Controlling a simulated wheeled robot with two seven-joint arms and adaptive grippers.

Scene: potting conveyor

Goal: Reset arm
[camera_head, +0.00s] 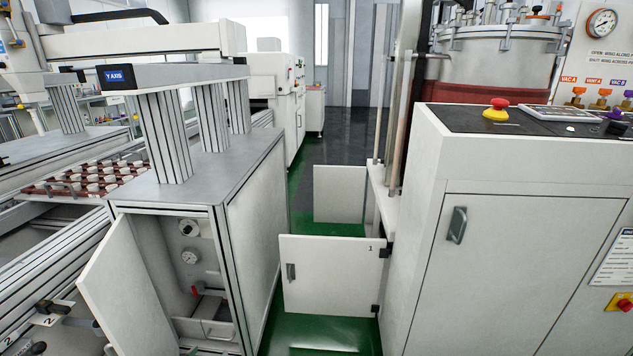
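Neither of my grippers and no part of my arms shows in the head view, so I cannot see their pose or whether they hold anything. The task line names no other object.
A grey cabinet (253,205) at left has its door (125,290) open. A white control cabinet (520,270) with a red emergency button (499,103) fills the right. A tray of white parts (75,188) lies left.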

